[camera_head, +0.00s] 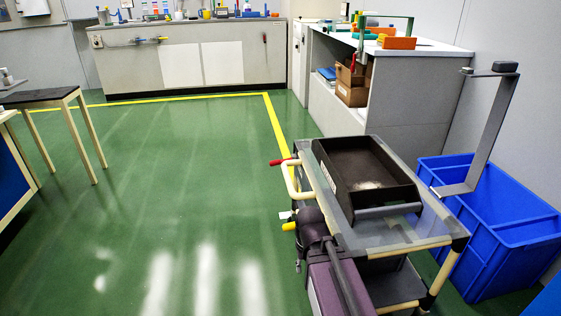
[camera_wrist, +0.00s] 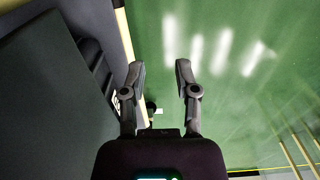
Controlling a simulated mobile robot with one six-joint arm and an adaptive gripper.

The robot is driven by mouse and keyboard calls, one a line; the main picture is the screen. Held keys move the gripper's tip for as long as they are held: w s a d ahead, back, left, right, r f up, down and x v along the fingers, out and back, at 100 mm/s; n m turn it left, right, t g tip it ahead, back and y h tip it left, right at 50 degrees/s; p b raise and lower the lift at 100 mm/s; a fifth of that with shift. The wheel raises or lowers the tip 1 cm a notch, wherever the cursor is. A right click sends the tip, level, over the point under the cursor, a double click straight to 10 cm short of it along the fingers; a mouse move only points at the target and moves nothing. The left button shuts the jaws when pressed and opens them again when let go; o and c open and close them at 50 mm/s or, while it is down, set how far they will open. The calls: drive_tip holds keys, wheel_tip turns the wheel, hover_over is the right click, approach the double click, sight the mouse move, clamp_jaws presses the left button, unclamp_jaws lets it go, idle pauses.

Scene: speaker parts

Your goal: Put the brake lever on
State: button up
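The cart (camera_head: 440,228) stands at the lower right, with a cream tube handle (camera_head: 292,182) on its left side. A red-ended lever (camera_head: 280,162) sticks out to the left at the top of that handle. A yellow-ended piece (camera_head: 289,227) juts out lower down, beside dark parts of my arm. I cannot tell for certain which is the brake lever. My gripper (camera_wrist: 160,72) is open in the wrist view, its fingers apart with green floor between them. A small white piece (camera_wrist: 158,111) and a dark piece show beyond the fingers. My fingers are not clearly seen in the head view.
A black tray (camera_head: 362,170) sits on the cart's top. A blue crate (camera_head: 505,225) stands close on the cart's right. A white-topped counter (camera_head: 425,50) is behind it. A stool (camera_head: 55,97) stands far left. The green floor left of the cart is clear.

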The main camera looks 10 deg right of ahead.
drive_tip(key=shift+r, duration=0.1)
clamp_jaws()
wheel_tip(320, 180, up, 17)
drive_tip(key=p, duration=1.7)
